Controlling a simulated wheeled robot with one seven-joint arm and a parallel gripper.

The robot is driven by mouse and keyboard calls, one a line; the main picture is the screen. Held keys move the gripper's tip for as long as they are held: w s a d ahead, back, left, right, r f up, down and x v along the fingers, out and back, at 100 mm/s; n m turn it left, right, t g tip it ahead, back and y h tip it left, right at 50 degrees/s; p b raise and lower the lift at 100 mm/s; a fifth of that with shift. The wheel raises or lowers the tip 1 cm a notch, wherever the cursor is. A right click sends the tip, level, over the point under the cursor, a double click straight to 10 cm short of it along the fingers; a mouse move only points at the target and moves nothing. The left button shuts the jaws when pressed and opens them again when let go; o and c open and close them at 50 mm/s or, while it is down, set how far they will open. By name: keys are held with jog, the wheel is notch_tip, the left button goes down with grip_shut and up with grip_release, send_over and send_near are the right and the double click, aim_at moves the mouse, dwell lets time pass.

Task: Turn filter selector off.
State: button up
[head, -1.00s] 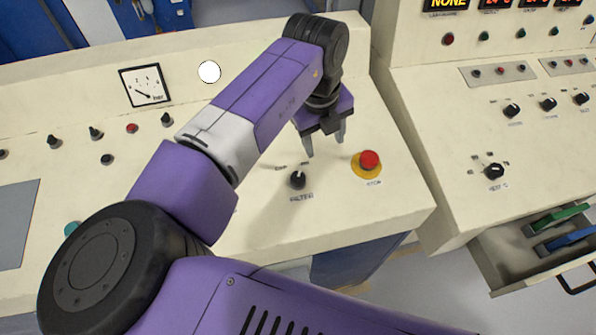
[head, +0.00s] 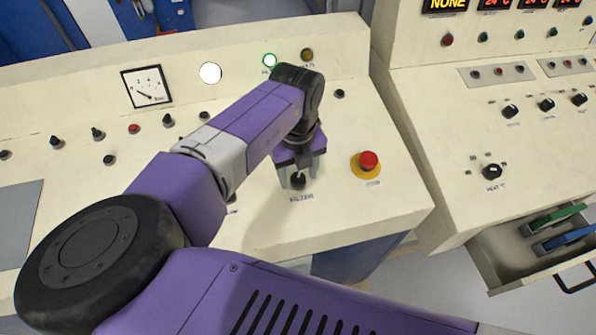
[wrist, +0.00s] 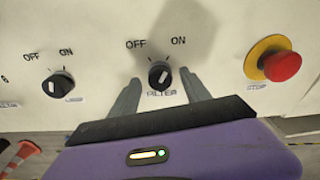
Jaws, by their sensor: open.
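The filter selector (head: 298,181) is a black round knob on the cream sloping panel, labelled FILTER. In the wrist view the filter selector (wrist: 159,75) has OFF printed at its upper left and ON at its upper right. Its white mark seems to lean toward ON. My gripper (head: 299,184) is right at the knob in the head view. In the wrist view my gripper (wrist: 160,88) is open, with one finger on each side of the knob and gaps visible between. I cannot tell how deep the fingertips reach.
A red stop button on a yellow ring (head: 368,162) stands close to the right of the knob. Another OFF/ON selector (wrist: 58,86) is to its left in the wrist view. A green lamp (head: 270,60) is lit at the back. An open drawer (head: 545,240) is at the right.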

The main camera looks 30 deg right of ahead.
grip_shut()
dwell(0.4)
jog(key=n+p, duration=0.1)
jog(key=n, duration=0.4)
jog(key=shift+n+h+p, duration=0.3)
jog(key=shift+p, duration=0.1)
jog(key=n+p, duration=0.1)
jog(key=n, duration=0.5)
jog(key=shift+a, duration=0.1)
dwell(0.3)
grip_release()
